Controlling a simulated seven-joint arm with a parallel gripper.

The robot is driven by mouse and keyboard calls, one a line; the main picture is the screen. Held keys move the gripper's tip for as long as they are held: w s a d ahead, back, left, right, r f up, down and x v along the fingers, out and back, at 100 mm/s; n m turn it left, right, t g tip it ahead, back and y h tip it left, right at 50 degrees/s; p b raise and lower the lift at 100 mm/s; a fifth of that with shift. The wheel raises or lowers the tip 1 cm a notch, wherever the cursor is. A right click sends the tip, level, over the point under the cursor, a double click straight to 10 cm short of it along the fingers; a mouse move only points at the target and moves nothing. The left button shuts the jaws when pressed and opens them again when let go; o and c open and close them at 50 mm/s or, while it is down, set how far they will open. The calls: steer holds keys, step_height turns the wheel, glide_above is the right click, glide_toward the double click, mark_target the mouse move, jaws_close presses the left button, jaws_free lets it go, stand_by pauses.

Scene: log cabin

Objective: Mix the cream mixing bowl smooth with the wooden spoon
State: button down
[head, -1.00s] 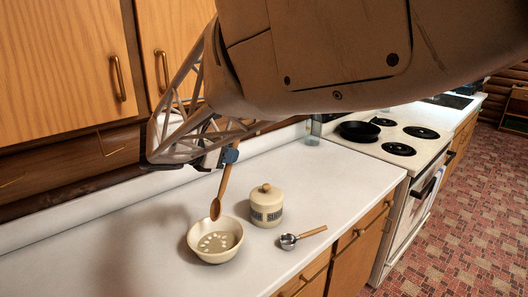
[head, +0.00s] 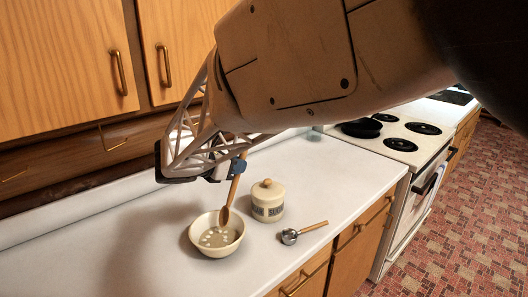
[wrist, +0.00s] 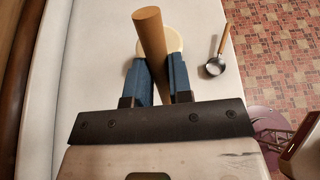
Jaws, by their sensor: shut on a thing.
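The cream mixing bowl (head: 203,246) stands upright on the white counter in the head view, with several pale lumps in a greyish mix inside. My gripper (head: 238,168) is shut on the handle of the wooden spoon (head: 233,190), above and slightly right of the bowl. The spoon hangs steeply, its head down at the bowl's far inner side, inside the rim outline. I cannot tell whether its tip touches the mix. In the wrist view the handle (wrist: 150,35) stands between the blue fingers; a cream round shape behind it is mostly hidden.
A lidded cream jar (head: 268,203) stands close behind and right of the bowl. A small metal scoop with a wooden handle (head: 290,237) lies right of the bowl, also in the wrist view (wrist: 215,66). The stove (head: 400,143) holds a black pan (head: 362,128). The counter left of the bowl is clear.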

mark_target(232, 184)
steer(key=shift+s+a+f, duration=0.25)
steer(key=shift+f, duration=0.65)
steer(key=shift+s+a+f, duration=0.3)
steer(key=shift+f, duration=0.55)
steer(key=shift+s+a+f, duration=0.25)
steer(key=shift+f, duration=0.65)
steer(key=shift+w+d, duration=0.15)
